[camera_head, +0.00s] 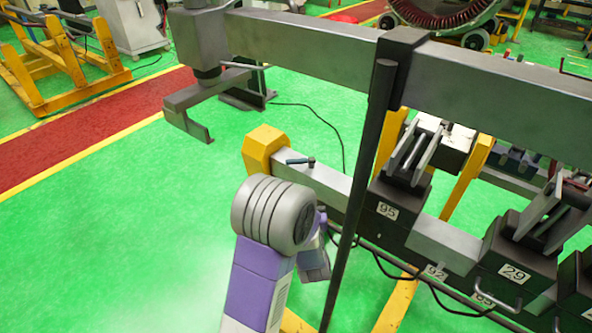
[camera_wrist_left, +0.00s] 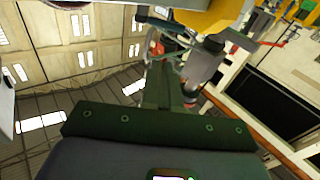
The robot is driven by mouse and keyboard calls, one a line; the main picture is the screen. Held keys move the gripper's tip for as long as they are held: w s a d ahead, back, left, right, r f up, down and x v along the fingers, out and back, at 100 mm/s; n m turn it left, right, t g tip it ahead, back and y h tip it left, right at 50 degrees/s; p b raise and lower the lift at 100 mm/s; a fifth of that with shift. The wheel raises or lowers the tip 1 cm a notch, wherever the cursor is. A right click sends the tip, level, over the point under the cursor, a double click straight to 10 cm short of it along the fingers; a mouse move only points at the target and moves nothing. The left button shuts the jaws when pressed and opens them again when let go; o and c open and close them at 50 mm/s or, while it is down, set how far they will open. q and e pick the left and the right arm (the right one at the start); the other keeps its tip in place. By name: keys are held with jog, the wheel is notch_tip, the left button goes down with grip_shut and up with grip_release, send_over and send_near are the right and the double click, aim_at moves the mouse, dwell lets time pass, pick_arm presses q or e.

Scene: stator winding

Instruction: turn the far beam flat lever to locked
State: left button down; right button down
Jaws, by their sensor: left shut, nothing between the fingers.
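A small flat lever (camera_head: 299,161) with a blue-teal handle and a dark pivot lies on top of the grey beam (camera_head: 325,184) near its yellow end cap (camera_head: 265,148). The handle points left, towards the cap. My left arm rises from the bottom, and my left gripper (camera_head: 316,264) is in front of and below this beam, apart from the lever and partly hidden by my wrist. In the left wrist view my left gripper (camera_wrist_left: 165,85) is shut and empty. Yellow and grey parts show beyond it; I cannot tell the lever among them. My right gripper is not in view.
A dark upright post (camera_head: 357,190) stands just right of my left wrist. A large grey overhead beam (camera_head: 300,38) crosses above. Black clamp blocks (camera_head: 510,265) numbered 95 and 29 stand to the right, with cables below. Green floor at left is clear.

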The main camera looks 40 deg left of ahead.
aim_at(293, 164)
pick_arm(q)
jog(key=shift+g, duration=0.6)
jog(key=x, duration=0.8)
jog(key=s+a+f+x, duration=0.1)
jog(key=x, duration=0.3)
jog(key=shift+a, duration=0.1)
jog(key=shift+w, duration=0.1)
